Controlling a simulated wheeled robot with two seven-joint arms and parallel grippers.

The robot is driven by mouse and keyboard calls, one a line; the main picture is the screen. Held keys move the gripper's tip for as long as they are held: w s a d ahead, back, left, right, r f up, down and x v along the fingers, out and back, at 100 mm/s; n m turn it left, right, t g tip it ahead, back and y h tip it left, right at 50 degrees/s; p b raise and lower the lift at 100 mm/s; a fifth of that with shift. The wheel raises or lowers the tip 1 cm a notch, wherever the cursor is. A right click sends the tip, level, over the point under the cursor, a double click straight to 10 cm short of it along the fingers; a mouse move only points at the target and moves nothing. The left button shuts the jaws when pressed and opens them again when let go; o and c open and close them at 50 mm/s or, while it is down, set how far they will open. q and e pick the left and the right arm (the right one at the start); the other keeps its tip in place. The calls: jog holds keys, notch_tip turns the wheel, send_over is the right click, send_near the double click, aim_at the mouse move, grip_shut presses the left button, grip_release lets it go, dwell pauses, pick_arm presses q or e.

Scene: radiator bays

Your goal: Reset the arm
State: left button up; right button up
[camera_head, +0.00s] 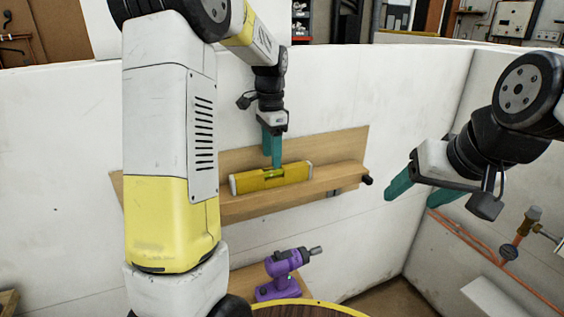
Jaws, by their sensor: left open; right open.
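My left arm comes in from the left, and its large white and yellow link fills the left of the head view. My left gripper (273,158) points down with teal fingers just above the middle of a yellow spirit level (296,174); its fingers overlap in this view. I cannot tell whether the fingertips touch the level. My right gripper (411,198) is open and empty at the right, its teal fingers apart and pointing left and down, clear of the shelf.
The level lies on a wooden wall shelf (345,174) with a backboard. A purple drill (279,277) stands on a lower wooden surface, near a round table edge (310,309). Orange pipes with a valve (520,230) run along the right wall. White panels (425,95) enclose the bay.

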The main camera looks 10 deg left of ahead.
pick_arm(q)
jog(key=shift+r, duration=0.95)
jog(key=s+r+n+t, duration=0.1)
jog(key=s+n+t, duration=0.1)
jog(key=s, duration=0.6)
jog(key=s+d+r+n+t+h, duration=0.1)
jog(key=s+r+n+t, duration=0.1)
jog(key=s+n, duration=0.3)
jog(key=s+d+r+n+t+h, duration=0.1)
jog(key=s+r+n+t, duration=0.1)
jog(key=s, duration=0.9)
jog(key=shift+s+d+r+n, duration=0.15)
jog(key=shift+r+n, duration=0.05)
jog(key=shift+n, duration=0.6)
